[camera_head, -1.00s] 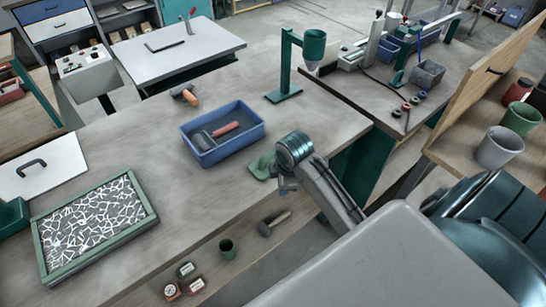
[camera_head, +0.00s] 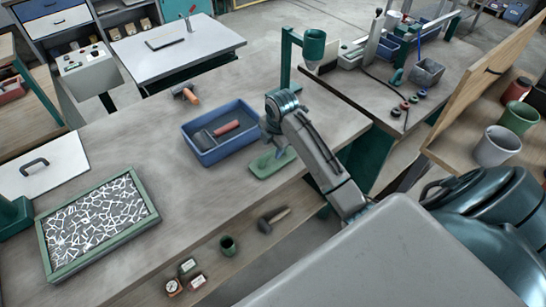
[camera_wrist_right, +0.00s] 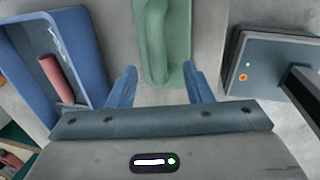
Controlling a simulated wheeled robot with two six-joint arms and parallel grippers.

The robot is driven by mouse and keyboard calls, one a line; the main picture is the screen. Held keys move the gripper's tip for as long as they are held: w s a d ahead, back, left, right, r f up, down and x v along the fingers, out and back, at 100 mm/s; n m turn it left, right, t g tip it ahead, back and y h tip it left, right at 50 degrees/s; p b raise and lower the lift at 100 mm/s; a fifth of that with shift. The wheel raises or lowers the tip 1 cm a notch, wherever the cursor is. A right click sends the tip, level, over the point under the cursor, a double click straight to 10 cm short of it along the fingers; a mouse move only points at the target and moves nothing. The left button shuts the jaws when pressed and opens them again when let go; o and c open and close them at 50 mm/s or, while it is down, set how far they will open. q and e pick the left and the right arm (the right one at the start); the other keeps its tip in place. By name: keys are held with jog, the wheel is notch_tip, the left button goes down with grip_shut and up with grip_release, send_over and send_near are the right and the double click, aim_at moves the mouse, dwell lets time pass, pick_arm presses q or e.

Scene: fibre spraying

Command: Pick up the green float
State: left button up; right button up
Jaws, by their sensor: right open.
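The green float (camera_head: 262,167) lies flat on the workbench, just right of the blue tray. My right gripper (camera_head: 281,150) is over its far right part and hides some of it. In the right wrist view the float (camera_wrist_right: 178,75) extends up from between my blue fingers, with its raised handle (camera_wrist_right: 155,40) lengthwise. The right gripper (camera_wrist_right: 161,78) is open, one finger to each side of the float's near end. I cannot tell how high the fingertips are above it. My left gripper is not in view.
The blue tray (camera_head: 187,140) holds a red-handled tool (camera_head: 226,129), close left of the float. A green stand (camera_head: 286,60) rises behind my right gripper. A green-framed panel of white fibres (camera_head: 100,222) lies at left. A shelf below holds a hammer (camera_head: 270,219) and a cup (camera_head: 228,245).

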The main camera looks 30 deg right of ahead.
aim_at(270, 151)
jog(key=shift+w+f+p, duration=0.1)
jog(key=shift+f+p, duration=0.15)
jog(key=shift+p, duration=0.05)
jog(key=f+p, duration=0.1)
jog(key=w+f+p, duration=0.1)
jog(key=f, duration=0.1)
jog(key=shift+a+f, duration=0.1)
jog(key=shift+f, duration=0.05)
jog(key=shift+w+f, duration=0.1)
jog(key=shift+f, duration=0.55)
grip_shut()
